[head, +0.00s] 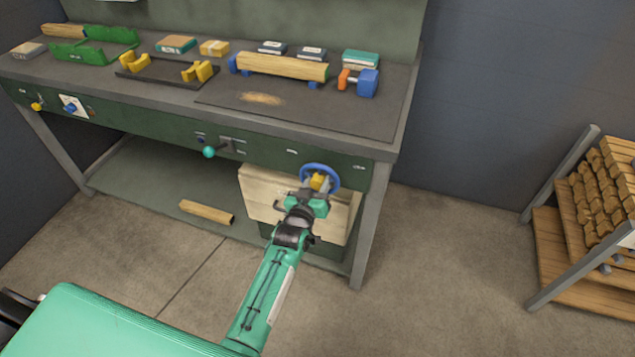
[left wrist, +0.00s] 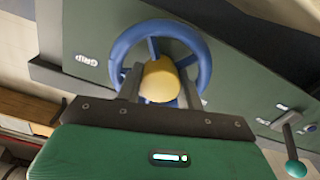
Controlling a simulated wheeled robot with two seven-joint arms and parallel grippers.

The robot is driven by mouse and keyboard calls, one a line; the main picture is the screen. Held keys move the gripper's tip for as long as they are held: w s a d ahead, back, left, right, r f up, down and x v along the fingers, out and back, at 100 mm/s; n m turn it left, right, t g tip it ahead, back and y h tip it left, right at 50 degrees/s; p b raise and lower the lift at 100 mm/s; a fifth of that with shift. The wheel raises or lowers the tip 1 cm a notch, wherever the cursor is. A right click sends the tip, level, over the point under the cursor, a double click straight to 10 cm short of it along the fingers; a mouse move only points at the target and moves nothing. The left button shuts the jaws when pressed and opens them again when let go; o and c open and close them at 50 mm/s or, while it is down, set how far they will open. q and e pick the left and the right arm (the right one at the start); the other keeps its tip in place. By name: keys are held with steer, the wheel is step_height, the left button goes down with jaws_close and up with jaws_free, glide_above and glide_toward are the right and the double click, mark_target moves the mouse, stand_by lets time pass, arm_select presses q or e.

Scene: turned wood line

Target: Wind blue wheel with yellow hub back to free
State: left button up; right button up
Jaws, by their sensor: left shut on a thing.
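The blue wheel (head: 334,170) with its yellow hub (head: 318,181) is mounted on the green front panel of the bench, near the right end. My left gripper (head: 312,190) reaches up to it from below and in front. In the left wrist view the blue rim (left wrist: 118,55) surrounds the yellow hub (left wrist: 160,82), and the two dark fingers of my left gripper (left wrist: 160,88) stand on either side of the hub, shut on it. Part of the rim and spokes is hidden behind the gripper. My right gripper is not in view.
A teal-knobbed lever (head: 209,152) sits left of the wheel on the panel. The bench top (head: 330,112) carries a wood cylinder (head: 282,66), a blue-and-orange piece (head: 362,82) and several boxes. A wooden bin (head: 258,190) is below the wheel. A rack of wood pieces (head: 545,255) stands at right; floor between is clear.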

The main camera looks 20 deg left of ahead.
arm_select(q)
steer(key=shift+f, duration=0.1)
steer(key=o, duration=0.7)
steer(key=shift+s, duration=0.1)
steer(key=s, duration=1.3)
steer(key=shift+s+a, duration=0.25)
steer(key=shift+s, duration=0.1)
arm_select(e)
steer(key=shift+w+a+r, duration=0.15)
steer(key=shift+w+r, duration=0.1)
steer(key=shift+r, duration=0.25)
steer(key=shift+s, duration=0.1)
